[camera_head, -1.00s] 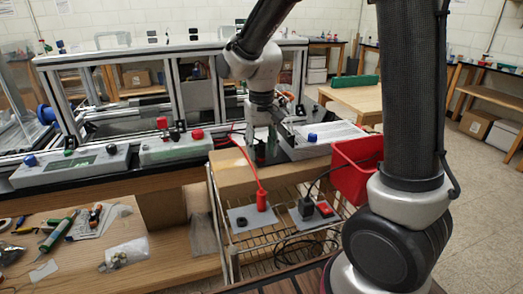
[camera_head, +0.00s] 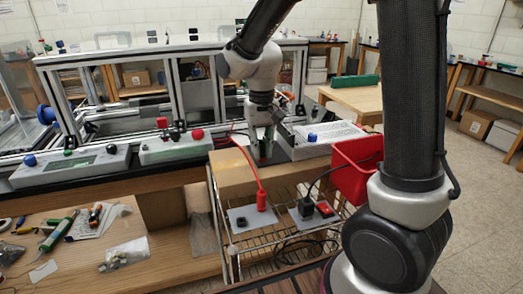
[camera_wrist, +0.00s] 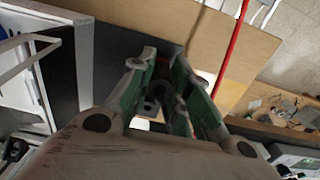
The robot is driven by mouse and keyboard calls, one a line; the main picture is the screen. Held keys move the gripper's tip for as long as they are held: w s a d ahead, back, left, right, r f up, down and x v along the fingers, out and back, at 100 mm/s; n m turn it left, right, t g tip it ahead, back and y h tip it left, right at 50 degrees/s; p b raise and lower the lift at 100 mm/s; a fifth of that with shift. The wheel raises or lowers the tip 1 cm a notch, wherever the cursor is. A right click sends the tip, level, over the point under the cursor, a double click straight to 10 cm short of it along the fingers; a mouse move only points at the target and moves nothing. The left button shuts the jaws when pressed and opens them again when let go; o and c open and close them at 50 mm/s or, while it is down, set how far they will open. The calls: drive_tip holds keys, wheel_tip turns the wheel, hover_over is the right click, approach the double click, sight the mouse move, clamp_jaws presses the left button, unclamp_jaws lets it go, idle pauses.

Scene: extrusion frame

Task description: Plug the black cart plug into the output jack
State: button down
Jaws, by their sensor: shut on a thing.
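My gripper (camera_head: 264,148) points down over the front edge of the bench, above the cart. In the wrist view its green-sided fingers (camera_wrist: 160,80) are closed on a small dark thing (camera_wrist: 159,70), mostly hidden between the fingertips; I cannot tell which plug it is. A black plug (camera_head: 306,207) stands on the cart's right grey plate with a black cable rising from it. A red plug (camera_head: 261,200) stands on the left plate with a red cable. I cannot make out which socket is the output jack; grey units (camera_head: 175,148) carry red and black posts.
Another light unit with a blue knob (camera_head: 312,137) sits right of my gripper. The red cable (camera_wrist: 232,55) runs close beside my fingers.

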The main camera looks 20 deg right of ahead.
sight(261, 143)
drive_tip(key=shift+r, duration=2.95)
drive_tip(key=w+r, duration=0.1)
drive_tip(key=w, duration=0.5)
drive_tip(key=shift+w, duration=0.1)
drive_tip(key=shift+f, duration=2.9)
drive_tip(key=shift+f, duration=0.45)
drive_tip(key=c, duration=1.3)
unclamp_jaws()
drive_tip(key=shift+o, duration=0.2)
